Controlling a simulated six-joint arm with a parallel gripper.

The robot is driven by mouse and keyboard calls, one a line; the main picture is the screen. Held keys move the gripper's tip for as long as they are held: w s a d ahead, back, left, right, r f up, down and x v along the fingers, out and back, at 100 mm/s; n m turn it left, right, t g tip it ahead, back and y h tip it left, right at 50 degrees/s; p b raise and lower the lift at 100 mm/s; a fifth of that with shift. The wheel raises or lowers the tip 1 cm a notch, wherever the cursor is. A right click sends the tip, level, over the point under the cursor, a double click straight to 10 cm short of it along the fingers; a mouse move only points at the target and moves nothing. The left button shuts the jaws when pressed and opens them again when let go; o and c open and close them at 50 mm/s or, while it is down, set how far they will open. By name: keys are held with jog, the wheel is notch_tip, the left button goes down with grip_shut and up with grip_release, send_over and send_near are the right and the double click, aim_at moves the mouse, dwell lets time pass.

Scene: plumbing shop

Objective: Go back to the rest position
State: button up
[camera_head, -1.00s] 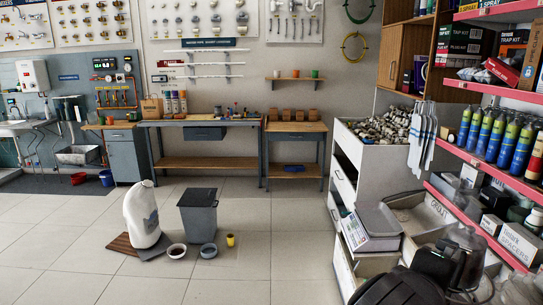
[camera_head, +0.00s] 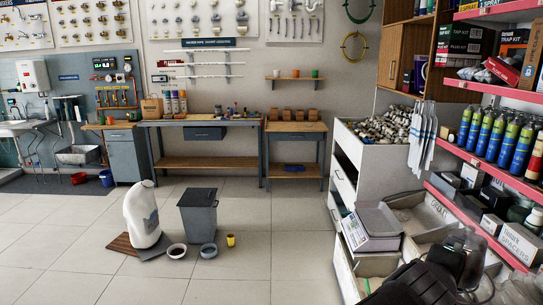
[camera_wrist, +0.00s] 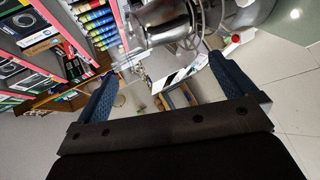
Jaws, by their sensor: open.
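My gripper (camera_wrist: 165,88) shows in the wrist view with its two blue textured fingers spread wide apart. Nothing is held between them; shelves and floor show through the gap. In the head view my dark arm reaches in at the bottom right corner, in front of the open drawers and the pink-edged shelf. The fingertips cannot be made out clearly there.
Pink-edged shelves (camera_head: 480,158) with bottles and boxes stand close on the right, beside a white drawer cabinet (camera_head: 341,175).

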jog(key=v, duration=1)
jog(key=w+d+f+m+g+y, duration=0.2)
jog(key=w+d+f+m, duration=0.1)
jog(key=f+m, duration=0.3)
jog(key=w+d+f+m+g+y, duration=0.1)
jog(key=w+d+f+m, duration=0.2)
jog(key=d+f+m, duration=0.2)
jog(key=w+d+f+m+g+y, duration=0.2)
jog(key=d+f+m, duration=0.3)
jog(key=f, duration=0.5)
jog(key=shift+w+m+g+y, duration=0.3)
jog(key=shift+w+m, duration=0.3)
jog(key=shift+m, duration=0.6)
jog(key=shift+d, duration=0.1)
jog(key=c, duration=1.7)
